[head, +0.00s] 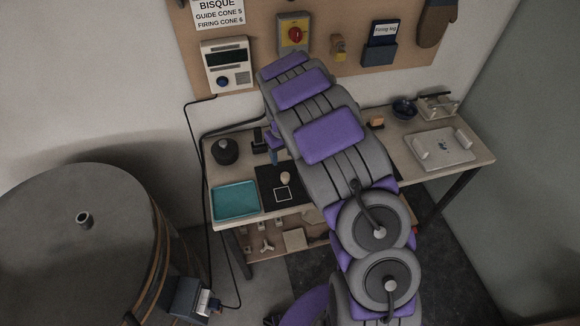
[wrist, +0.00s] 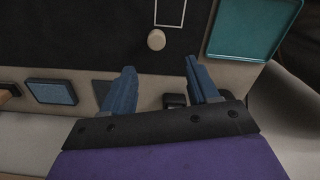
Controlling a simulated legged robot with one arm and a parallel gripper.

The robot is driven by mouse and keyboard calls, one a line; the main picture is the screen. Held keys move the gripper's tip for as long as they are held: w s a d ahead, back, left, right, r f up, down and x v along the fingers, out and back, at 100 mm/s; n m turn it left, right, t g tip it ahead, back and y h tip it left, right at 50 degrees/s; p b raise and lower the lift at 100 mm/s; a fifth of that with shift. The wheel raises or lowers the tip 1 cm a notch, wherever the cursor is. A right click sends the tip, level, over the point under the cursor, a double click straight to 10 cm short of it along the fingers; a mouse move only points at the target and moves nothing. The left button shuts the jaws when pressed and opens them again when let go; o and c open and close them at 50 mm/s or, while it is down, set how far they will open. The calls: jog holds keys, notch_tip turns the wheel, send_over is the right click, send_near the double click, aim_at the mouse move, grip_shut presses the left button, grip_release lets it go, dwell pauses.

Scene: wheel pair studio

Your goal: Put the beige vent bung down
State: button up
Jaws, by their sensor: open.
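The beige vent bung (head: 285,178) stands on the black mat (head: 265,190), at the back edge of a white square outline (head: 282,194). In the wrist view the bung (wrist: 156,40) is a small pale round shape just outside the outline (wrist: 170,25), near one corner. My gripper (wrist: 160,68) is open, with its two blue fingers apart and nothing between them. The bung lies a little beyond the fingertips and looks clear of them. In the head view my gripper (head: 273,150) is behind the bung, partly hidden by my arm.
A teal tray (head: 236,201) lies left of the mat. A dark round object (head: 225,151) stands behind the tray. A grey kiln (head: 60,240) with a small ring (head: 84,218) on its lid is at left. A white slab (head: 440,148) and dark bowl (head: 403,108) occupy the right of the table.

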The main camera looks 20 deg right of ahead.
jog(key=s+d+r+m, duration=0.3)
jog(key=s+r, duration=1.3)
jog(key=s, duration=0.1)
jog(key=s+a+r+g, duration=0.1)
jog(key=s+r, duration=0.1)
jog(key=s, duration=1)
jog(key=s+a+r, duration=0.1)
jog(key=s+r, duration=0.1)
jog(key=s, duration=1)
jog(key=shift+s+a+r+g, duration=0.35)
jog(key=shift+s+g, duration=0.05)
jog(key=shift+d, duration=0.15)
